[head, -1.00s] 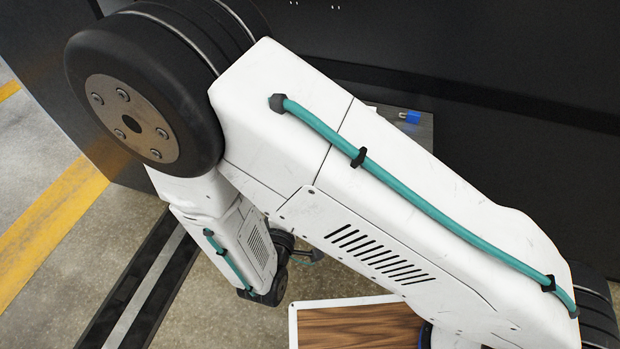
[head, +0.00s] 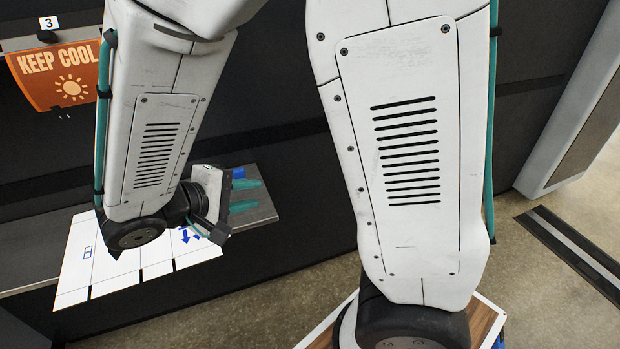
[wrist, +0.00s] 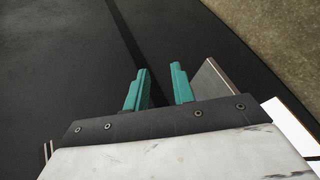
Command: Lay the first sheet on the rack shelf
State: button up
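My gripper (head: 236,193) is just right of the sheet, over the shelf, and my wrist hides part of the sheet. In the wrist view my gripper (wrist: 160,88) has its two teal fingers apart, with nothing seen between them. I cannot tell whether the gripper touches the shelf.
An orange "KEEP COOL" sheet (head: 58,76) hangs at a slot marked 3 at upper left. A small blue object (head: 238,173) is on the shelf behind my fingers. A dark wall stands behind. Open floor (head: 545,290) with a dark strip is at right.

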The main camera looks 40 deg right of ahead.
jog(key=s+d+r+m+y, duration=0.3)
jog(key=s+r+y, duration=0.6)
jog(key=s+y, duration=0.3)
jog(key=shift+s+d+r, duration=0.25)
jog(key=shift+s+d, duration=0.35)
jog(key=shift+s, duration=0.25)
jog(key=shift+s+a+r+y, duration=0.1)
jog(key=shift+a+r+y, duration=0.05)
jog(key=shift+y, duration=0.15)
grip_shut()
